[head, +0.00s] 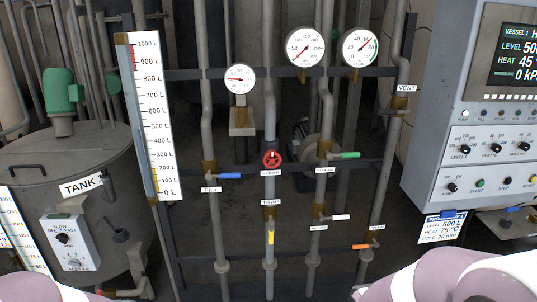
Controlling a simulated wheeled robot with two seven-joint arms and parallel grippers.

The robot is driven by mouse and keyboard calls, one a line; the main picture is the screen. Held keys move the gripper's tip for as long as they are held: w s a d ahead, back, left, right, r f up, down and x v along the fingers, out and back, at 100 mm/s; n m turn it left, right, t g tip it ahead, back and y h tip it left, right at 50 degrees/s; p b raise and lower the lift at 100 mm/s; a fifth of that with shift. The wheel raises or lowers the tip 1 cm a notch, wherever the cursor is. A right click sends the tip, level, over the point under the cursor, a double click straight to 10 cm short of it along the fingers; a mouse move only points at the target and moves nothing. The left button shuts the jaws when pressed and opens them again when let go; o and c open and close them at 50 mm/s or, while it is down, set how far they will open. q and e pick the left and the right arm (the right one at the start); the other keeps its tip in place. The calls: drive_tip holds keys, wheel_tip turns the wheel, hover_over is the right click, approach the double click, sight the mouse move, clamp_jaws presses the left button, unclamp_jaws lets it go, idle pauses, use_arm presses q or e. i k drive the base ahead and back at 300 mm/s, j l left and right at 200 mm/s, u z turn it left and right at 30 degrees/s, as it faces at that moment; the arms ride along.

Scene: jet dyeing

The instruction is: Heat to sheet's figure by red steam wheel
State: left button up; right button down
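The red steam wheel (272,159) sits on the middle vertical pipe, above a plate reading STEAM. The process sheet (441,228) hangs under the control box at right and reads level 500 L, heat 75 °C, hold 20 min. The display (512,50) reads Vessel 1, heat 45, pressure 0 kPa; its right side is cut off by the frame edge. Parts of my arms show at the bottom left and bottom right corners. Neither gripper's fingers can be seen, and nothing touches the wheel.
A blue FILL lever (230,176), a green lever (344,155), a yellow TRAP lever (271,237), a white lever (340,217) and an orange lever (361,246) surround the wheel. Round gauges (305,47) hang above. A tank (70,160) and level scale (150,120) stand left; the control box (425,150) juts out right.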

sight(271, 157)
drive_tip(key=i+j, duration=0.3)
drive_tip(key=i, duration=0.2)
drive_tip(key=i+j, duration=0.35)
drive_tip(key=i, duration=0.2)
drive_tip(key=l+z, duration=0.05)
